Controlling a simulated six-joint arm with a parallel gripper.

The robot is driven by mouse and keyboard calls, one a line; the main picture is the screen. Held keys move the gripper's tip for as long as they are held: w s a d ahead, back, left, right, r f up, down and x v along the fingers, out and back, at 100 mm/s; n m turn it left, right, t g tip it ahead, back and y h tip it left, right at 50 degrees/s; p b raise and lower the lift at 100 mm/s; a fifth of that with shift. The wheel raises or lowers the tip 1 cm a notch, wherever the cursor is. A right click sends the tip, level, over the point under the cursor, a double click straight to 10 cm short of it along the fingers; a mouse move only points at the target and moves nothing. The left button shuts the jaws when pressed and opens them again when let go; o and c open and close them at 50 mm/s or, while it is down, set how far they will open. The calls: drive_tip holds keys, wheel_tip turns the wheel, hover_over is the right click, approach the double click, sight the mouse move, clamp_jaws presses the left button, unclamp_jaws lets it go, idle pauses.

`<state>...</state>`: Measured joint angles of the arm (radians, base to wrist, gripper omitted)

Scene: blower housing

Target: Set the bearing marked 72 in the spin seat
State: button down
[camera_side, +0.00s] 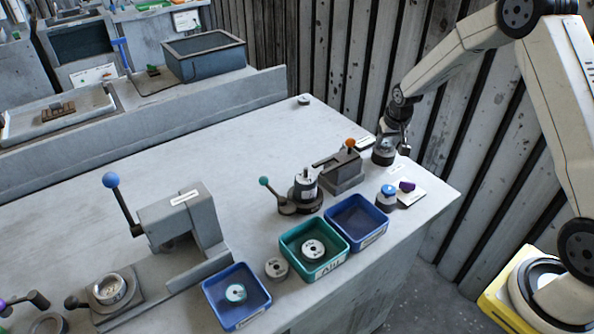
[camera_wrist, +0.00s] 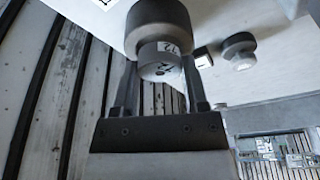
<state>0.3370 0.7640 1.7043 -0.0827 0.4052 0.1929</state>
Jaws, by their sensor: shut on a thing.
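My gripper (camera_wrist: 160,88) is shut on a small grey cylindrical bearing (camera_wrist: 160,52), whose white label appears to read 72. In the side view my gripper (camera_side: 403,147) is at the far right end of the bench, close beside a dark round piece (camera_side: 382,158). In the wrist view a wider dark round piece (camera_wrist: 158,20) lies right behind the bearing. I cannot tell whether it is the spin seat, or whether the bearing touches it. No readable label names the spin seat.
A clamp with an orange knob (camera_side: 342,172) and a teal-knobbed fixture (camera_side: 303,192) stand nearby. Blue (camera_side: 357,222) and green (camera_side: 313,250) bins line the front edge. A large blue-knobbed press (camera_side: 180,220) stands left. A small puck (camera_side: 304,100) lies at the back; the mid-bench is clear.

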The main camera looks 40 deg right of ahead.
drive_tip(key=shift+f, duration=0.4)
unclamp_jaws()
drive_tip(key=shift+r, duration=0.1)
idle(0.3)
drive_tip(key=shift+r, duration=3.7)
drive_tip(key=shift+a, duration=0.15)
drive_tip(key=s+a+r+n+y, duration=0.1)
drive_tip(key=s+a+n, duration=0.4)
drive_tip(key=s+a, duration=1.2)
drive_tip(key=s, duration=0.4)
drive_tip(key=shift+a+r, duration=0.3)
drive_tip(key=shift+r, duration=0.05)
